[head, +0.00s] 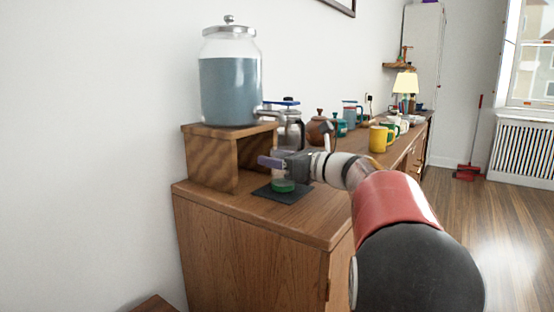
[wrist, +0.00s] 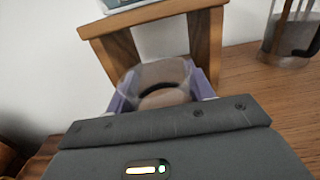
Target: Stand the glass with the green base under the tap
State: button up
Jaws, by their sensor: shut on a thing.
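The glass with the green base (head: 283,186) is over the dark square mat (head: 297,196), upright or nearly so. Whether its base touches the mat I cannot tell. My gripper (head: 271,163) is shut on the glass above its base. In the wrist view the glass's clear round rim (wrist: 155,72) sits between my purple fingers (wrist: 158,88). A glass jar of blue-grey liquid (head: 230,90) stands on a wooden stand (head: 212,155). A tap with a blue lever (head: 282,102) seems to stick out from the jar's right side, above my gripper; its spout is hard to make out.
The wooden cabinet top (head: 318,222) is bare in front of the mat. A metal-and-glass press (head: 291,130) stands behind my gripper and shows in the wrist view (wrist: 290,35). A brown teapot (head: 319,128) and yellow mug (head: 379,138) stand farther back.

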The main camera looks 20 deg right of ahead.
jog(key=o, duration=1.2)
jog(key=shift+s+r, duration=0.1)
jog(key=v, duration=1.2)
